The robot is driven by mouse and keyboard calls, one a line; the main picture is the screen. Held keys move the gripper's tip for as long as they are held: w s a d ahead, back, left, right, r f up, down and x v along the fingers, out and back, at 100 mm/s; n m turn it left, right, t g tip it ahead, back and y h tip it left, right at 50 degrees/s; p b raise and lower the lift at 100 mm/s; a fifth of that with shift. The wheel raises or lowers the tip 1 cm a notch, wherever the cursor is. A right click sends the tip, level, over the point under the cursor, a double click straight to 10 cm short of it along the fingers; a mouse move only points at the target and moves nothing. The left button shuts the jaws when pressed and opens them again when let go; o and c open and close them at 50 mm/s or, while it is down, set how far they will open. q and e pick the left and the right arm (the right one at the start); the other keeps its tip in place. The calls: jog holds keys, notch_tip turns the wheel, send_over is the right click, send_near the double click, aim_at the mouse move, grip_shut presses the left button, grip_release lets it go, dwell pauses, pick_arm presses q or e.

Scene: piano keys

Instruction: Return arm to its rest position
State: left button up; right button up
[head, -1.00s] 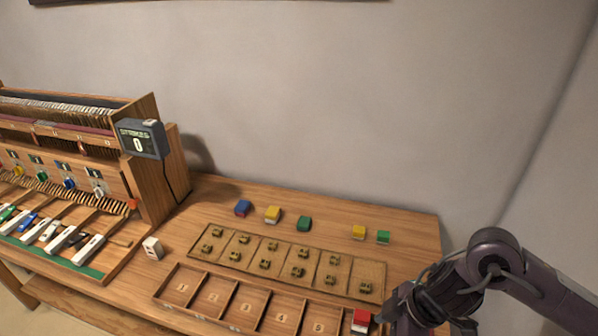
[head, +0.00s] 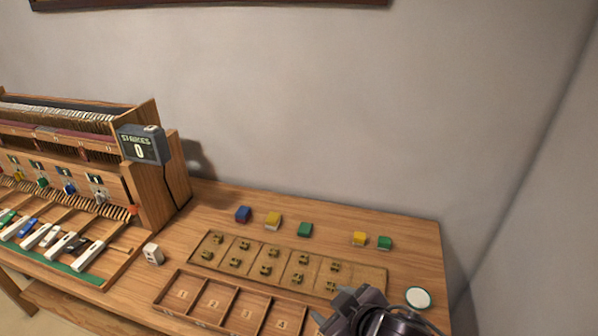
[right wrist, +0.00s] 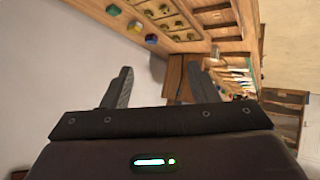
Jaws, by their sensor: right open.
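My right gripper (head: 345,305) is at the lower right of the head view, over the right end of the numbered tray (head: 172,308). In the right wrist view its two fingers (right wrist: 160,87) are spread apart with nothing between them. My arm and gripper hide the tray's right compartments in the head view. My left gripper is not in view.
The opened piano (head: 150,190) with its strike counter (head: 143,145) stands at the left. Blue (head: 243,214), yellow (head: 273,221) and green (head: 305,230) blocks lie behind the slotted board (head: 365,278), with others further right. A white block (head: 153,254) and a round white-topped item (head: 418,298) also rest on the table.

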jog(key=s+d+f+m+g+h, duration=0.45)
jog(key=s+d+f+m, duration=0.25)
jog(key=s+d, duration=0.5)
notch_tip(320, 180, down, 38)
jog(key=s+d+g+b, duration=0.1)
jog(key=s+g+b, duration=0.1)
jog(key=b, duration=0.5)
jog(key=s+d+f+b, duration=0.1)
jog(key=s+f+b, duration=0.1)
jog(key=s+f, duration=0.7)
jog(key=s+d+f+g+b, duration=0.1)
jog(key=s+d+f+b, duration=0.1)
jog(key=s+f, duration=0.8)
notch_tip(320, 180, down, 2)
jog(key=shift+d+f, duration=0.25)
jog(key=shift+g, duration=0.25)
